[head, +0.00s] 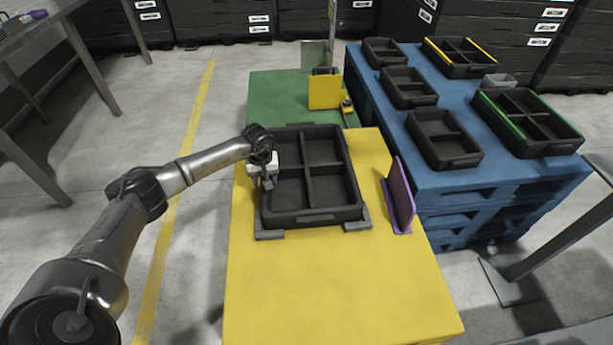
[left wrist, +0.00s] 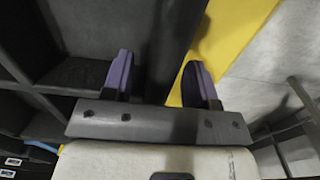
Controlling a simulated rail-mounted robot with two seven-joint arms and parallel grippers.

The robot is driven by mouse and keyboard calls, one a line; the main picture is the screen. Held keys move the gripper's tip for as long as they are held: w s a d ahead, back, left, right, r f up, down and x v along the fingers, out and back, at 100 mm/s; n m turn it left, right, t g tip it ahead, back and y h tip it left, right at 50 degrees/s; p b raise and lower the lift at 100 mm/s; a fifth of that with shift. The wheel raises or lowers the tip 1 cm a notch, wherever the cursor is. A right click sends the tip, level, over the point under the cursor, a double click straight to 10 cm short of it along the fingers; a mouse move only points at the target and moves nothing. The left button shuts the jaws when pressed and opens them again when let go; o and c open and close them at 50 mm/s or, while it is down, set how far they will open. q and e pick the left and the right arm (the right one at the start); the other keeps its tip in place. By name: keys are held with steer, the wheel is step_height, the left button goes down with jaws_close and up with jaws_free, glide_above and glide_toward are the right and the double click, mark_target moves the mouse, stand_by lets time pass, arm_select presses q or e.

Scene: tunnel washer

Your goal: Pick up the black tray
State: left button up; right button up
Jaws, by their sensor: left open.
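The black tray (head: 316,215), with several compartments, sits on the yellow table top between dark grey corner brackets (head: 270,235). My left gripper (head: 268,184) is at the tray's left side wall, near its middle. In the left wrist view, the two purple-grey fingers of the left gripper (left wrist: 160,78) are apart. The dark tray wall (left wrist: 176,40) runs between them, with the tray's inside to the left and yellow table to the right. I cannot tell whether either finger touches the wall. My right gripper is not in view.
A purple upright plate (head: 400,196) stands right of the tray, and a yellow upright plate (head: 325,92) behind it. A blue pallet stack (head: 465,185) at right holds several other black trays (head: 445,140). The yellow table's front (head: 335,290) is clear.

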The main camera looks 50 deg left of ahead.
arm_select(q)
steer(key=shift+f, duration=0.65)
steer(key=shift+r, duration=0.1)
jaws_close()
